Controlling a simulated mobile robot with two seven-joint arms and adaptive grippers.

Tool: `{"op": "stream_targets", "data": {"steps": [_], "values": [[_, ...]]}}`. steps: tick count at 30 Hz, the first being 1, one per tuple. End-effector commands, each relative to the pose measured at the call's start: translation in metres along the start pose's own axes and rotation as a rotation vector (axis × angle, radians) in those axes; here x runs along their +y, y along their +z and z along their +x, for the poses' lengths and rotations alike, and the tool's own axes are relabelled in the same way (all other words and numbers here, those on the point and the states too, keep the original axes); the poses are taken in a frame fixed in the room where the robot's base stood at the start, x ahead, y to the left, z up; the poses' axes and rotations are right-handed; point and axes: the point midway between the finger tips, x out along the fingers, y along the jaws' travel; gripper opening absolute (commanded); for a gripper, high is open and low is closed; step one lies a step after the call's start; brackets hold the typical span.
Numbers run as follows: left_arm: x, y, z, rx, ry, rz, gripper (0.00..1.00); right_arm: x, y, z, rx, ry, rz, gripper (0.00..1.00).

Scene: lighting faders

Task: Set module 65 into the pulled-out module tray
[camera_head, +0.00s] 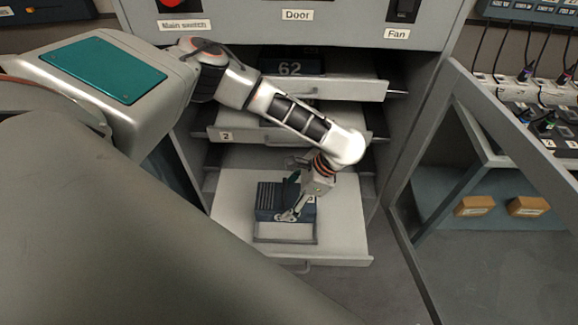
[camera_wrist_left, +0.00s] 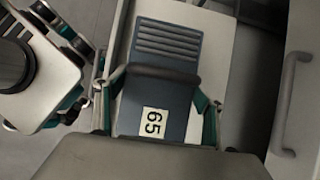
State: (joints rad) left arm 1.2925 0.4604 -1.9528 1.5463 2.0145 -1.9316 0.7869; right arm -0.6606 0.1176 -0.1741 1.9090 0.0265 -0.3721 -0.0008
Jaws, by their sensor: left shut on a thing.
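Module 65 (camera_head: 268,197) is a dark blue-grey block with ribs at one end; its label 65 (camera_wrist_left: 153,122) reads clearly in the left wrist view. My left gripper (camera_head: 297,200) is shut on it, with one finger on each side in the left wrist view (camera_wrist_left: 160,88). The pulled-out module tray (camera_head: 343,215) is the lowest, pale drawer of the cabinet, and the module is over its middle. A grey frame (camera_head: 285,238) shows at the module's front edge. I cannot tell whether the module rests on the tray or hangs just above it.
Above are a drawer marked 2 (camera_head: 226,136) and a top drawer holding module 62 (camera_head: 290,68), both partly out. My left arm passes in front of them. An open door frame (camera_head: 405,225) stands at right. The tray's right side is bare.

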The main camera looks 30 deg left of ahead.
Motion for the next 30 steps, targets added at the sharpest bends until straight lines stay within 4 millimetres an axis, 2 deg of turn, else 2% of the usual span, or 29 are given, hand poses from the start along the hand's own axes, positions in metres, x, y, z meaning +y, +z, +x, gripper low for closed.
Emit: {"op": "stream_targets", "data": {"steps": [3, 9, 17, 24, 30], "values": [[0.001, -0.013, 0.022, -0.001, 0.003, 0.0, 0.18, 0.002, -0.001, 0.0, 0.003, 0.001, -0.006, 0.4], [0.0, -0.03, 0.052, -0.001, 0.0, -0.001, 0.18, 0.005, -0.004, 0.002, 0.008, 0.002, -0.011, 0.4], [-0.001, -0.039, 0.067, 0.0, -0.001, 0.0, 0.18, 0.004, -0.006, 0.002, 0.011, 0.003, -0.009, 0.4], [0.0, -0.053, 0.091, -0.001, 0.0, -0.001, 0.18, 0.003, -0.007, 0.002, 0.011, 0.004, -0.002, 0.4], [-0.001, -0.056, 0.096, 0.001, -0.001, 0.0, 0.18, 0.003, -0.007, 0.002, 0.01, 0.005, 0.003, 0.4]]}}
